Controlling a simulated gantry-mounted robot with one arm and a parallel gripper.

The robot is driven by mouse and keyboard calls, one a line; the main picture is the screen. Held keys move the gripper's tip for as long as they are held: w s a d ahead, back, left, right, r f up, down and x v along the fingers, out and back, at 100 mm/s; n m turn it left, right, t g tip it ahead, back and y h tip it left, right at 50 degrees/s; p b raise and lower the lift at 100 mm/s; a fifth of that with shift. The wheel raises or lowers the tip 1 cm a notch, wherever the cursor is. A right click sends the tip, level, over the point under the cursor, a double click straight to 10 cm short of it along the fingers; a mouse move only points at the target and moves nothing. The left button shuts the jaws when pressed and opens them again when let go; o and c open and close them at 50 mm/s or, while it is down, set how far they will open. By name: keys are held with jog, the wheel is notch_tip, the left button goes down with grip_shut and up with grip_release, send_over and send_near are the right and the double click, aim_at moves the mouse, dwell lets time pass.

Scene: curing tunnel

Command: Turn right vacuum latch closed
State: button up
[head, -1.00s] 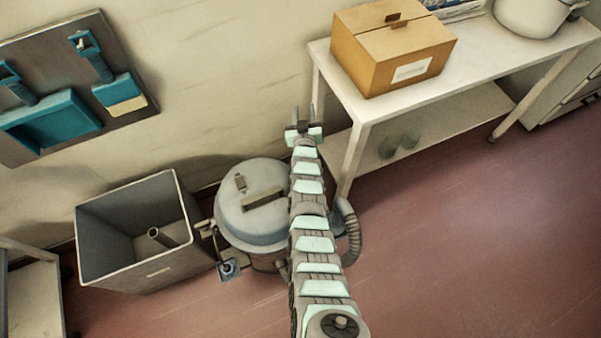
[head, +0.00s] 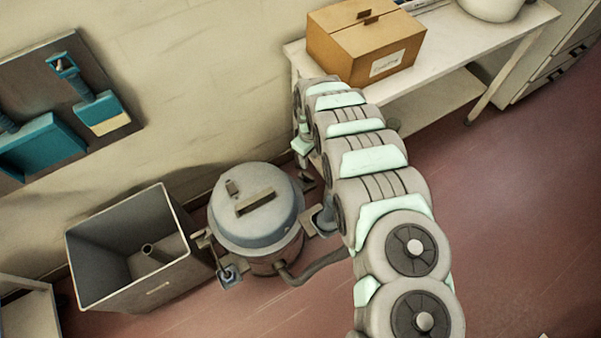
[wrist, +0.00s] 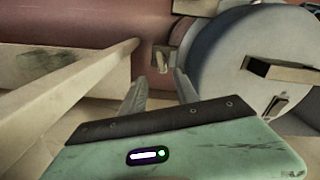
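The vacuum (head: 256,205) is a grey drum with a blue-grey domed lid and a bar handle on top. Its right latch (head: 318,221) juts from the right side, partly hidden by my arm; I cannot tell its angle. In the wrist view, the lid (wrist: 235,60) fills the right side, and a small beige latch piece (wrist: 161,58) shows just beyond my fingertips. My gripper (wrist: 160,80) is open and empty, its fingers apart and pointing towards that piece. In the head view, my gripper (head: 304,178) is small and partly hidden, beside the lid's right edge.
A grey open bin (head: 110,295) stands left of the vacuum. A white table (head: 470,70) with a cardboard box (head: 365,45) is at the back right; its frame (wrist: 70,95) runs close on the left in the wrist view. A hose (head: 315,268) curves along the floor.

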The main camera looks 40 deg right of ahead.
aim_at(308, 175)
notch_tip(308, 175, down, 9)
jog(key=b, duration=0.4)
jog(key=shift+a+f, duration=0.1)
jog(key=shift+f, duration=0.05)
jog(key=shift+f+b, duration=0.6)
jog(key=shift+f, duration=0.1)
jog(key=shift+c, duration=0.5)
grip_shut()
